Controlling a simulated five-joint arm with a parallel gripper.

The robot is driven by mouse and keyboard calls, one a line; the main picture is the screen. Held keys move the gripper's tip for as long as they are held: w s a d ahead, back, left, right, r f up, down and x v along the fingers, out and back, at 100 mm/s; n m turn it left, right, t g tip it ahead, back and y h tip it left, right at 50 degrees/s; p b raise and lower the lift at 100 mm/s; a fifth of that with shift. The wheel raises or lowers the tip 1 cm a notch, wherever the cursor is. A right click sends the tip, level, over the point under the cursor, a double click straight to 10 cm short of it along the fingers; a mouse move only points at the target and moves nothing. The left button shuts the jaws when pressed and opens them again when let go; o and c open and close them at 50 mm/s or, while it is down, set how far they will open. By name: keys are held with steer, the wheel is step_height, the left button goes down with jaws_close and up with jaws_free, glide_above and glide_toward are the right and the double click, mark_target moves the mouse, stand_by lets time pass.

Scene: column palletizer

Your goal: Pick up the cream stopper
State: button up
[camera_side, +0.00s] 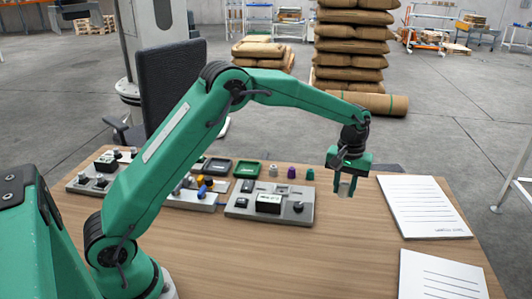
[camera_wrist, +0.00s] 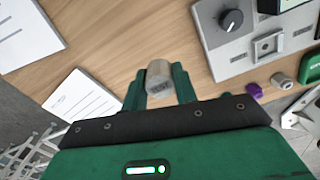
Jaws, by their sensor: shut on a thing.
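The cream stopper (camera_wrist: 158,77) is a small beige-grey cylinder with a paler end. It sits between the two green fingers of my gripper (camera_wrist: 158,88), which are shut on it. In the side view, the stopper (camera_side: 345,188) shows below my gripper (camera_side: 345,178), at the right of the table and left of the upper paper. It appears to be held above the wood, but the gap is hard to judge. The fingers cover part of its sides.
A purple stopper (camera_side: 291,173), a grey one (camera_side: 273,170) and a green one (camera_side: 310,174) stand behind a grey control panel (camera_side: 240,206). White papers (camera_side: 424,206) lie at the right. The wooden table (camera_side: 350,250) is clear in front.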

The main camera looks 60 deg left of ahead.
steer(key=shift+s+d+r, duration=0.25)
steer(key=shift+d+r, duration=0.05)
steer(key=shift+d, duration=0.15)
steer(key=shift+s+d+r, duration=0.2)
steer(key=shift+d+r, duration=0.05)
steer(key=shift+d, duration=0.15)
steer(key=shift+a, duration=0.15)
steer(key=s+a+f, duration=0.1)
steer(key=s+a, duration=0.1)
steer(key=a, duration=0.8)
steer(key=s+a+f, duration=0.1)
steer(key=s+a, duration=0.2)
steer(key=a, duration=0.7)
steer(key=shift+s, duration=0.35)
steer(key=shift+a+f, duration=0.1)
steer(key=shift+f, duration=2.5)
steer(key=shift+f, duration=0.45)
